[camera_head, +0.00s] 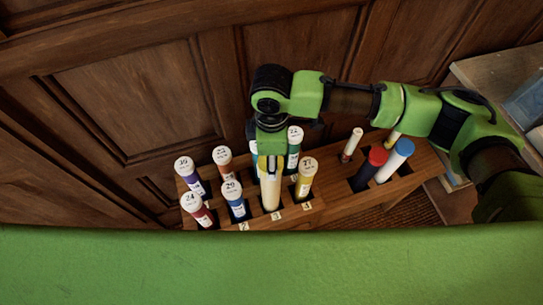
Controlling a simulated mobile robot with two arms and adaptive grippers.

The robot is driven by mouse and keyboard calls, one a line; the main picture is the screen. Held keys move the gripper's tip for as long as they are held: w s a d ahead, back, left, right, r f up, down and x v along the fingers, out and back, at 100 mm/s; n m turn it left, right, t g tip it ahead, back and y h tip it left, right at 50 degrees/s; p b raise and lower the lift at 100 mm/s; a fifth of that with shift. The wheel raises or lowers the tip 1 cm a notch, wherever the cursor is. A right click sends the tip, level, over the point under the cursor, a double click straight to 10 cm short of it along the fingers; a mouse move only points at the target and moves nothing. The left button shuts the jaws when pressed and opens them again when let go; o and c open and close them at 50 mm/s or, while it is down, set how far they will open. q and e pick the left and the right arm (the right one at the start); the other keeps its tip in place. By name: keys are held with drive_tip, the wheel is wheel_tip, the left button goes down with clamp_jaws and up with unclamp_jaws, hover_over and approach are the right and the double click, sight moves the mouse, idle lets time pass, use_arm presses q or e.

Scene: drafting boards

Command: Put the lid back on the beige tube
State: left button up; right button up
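The beige tube (270,192) stands upright in a slot at the front middle of a wooden rack (325,205). My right gripper (270,168) comes in from the right and points down at the top of this tube. Its fingers overlap the tube's upper end, and I cannot tell whether they grip it, hold a lid or are only close to it. The tube's mouth and any lid are hidden by the gripper. My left gripper is not in view.
Several tubes with numbered white lids crowd around, including a blue one (234,198) to the left and a yellow one (304,178) to the right. Wood panelling (130,100) rises behind. A green surface (250,265) fills the foreground.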

idle(0.4)
drive_tip(key=shift+f+p, duration=0.15)
drive_tip(key=shift+p, duration=1.2)
idle(1.3)
idle(0.4)
drive_tip(key=o, duration=1.4)
drive_tip(key=shift+c, duration=0.2)
drive_tip(key=shift+r+p, duration=3.55)
drive_tip(key=shift+p, duration=0.45)
